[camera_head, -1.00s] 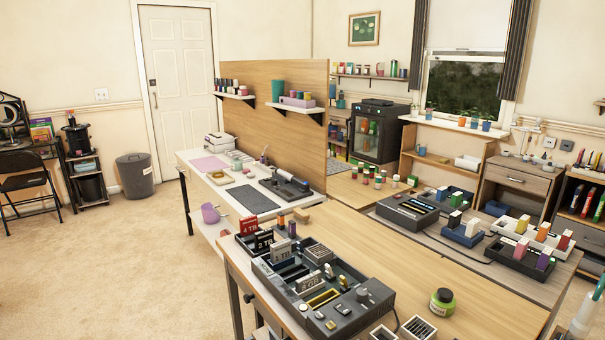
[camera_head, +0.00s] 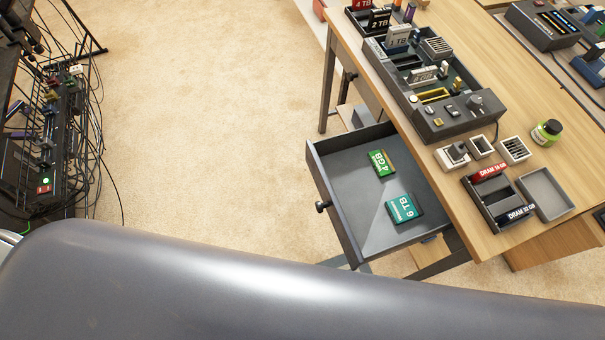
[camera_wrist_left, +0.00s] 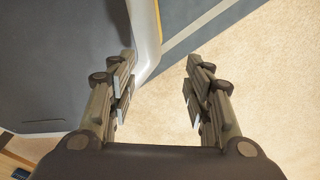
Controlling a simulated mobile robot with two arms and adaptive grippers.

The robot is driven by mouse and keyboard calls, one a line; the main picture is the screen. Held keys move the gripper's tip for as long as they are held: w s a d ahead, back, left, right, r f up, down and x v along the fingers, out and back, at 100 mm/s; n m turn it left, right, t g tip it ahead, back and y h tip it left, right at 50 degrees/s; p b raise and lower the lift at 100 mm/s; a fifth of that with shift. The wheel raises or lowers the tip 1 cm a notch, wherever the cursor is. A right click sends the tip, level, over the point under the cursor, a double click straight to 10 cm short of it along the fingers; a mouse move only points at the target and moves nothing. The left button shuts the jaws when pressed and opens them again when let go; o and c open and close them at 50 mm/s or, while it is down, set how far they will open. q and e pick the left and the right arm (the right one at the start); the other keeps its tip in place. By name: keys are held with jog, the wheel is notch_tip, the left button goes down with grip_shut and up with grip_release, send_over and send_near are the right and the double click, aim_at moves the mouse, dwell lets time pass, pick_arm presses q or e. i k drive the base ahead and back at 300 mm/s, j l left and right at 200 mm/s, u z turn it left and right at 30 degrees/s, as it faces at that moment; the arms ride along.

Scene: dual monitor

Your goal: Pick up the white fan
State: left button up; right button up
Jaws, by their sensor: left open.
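No clear white fan shows. Small white-framed square pieces stand on the wooden table in the head view: a slatted one (camera_head: 514,150), a dark-centred one (camera_head: 481,147) and one with a knob-like part (camera_head: 453,155); I cannot tell whether any is the fan. My left gripper (camera_wrist_left: 158,82) is open and empty in the left wrist view, its fingers apart over beige carpet and a grey surface. Neither gripper shows in the head view.
An open grey drawer (camera_head: 345,205) juts out from the table (camera_head: 470,215), holding a green 4GB card (camera_head: 381,163) and a teal 6 TB card (camera_head: 404,208). A black device (camera_head: 450,118), a green jar (camera_head: 546,132) and a grey tray (camera_head: 546,192) are on the tabletop.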

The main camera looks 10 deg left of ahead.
aim_at(513, 150)
jog(key=z, duration=1.25)
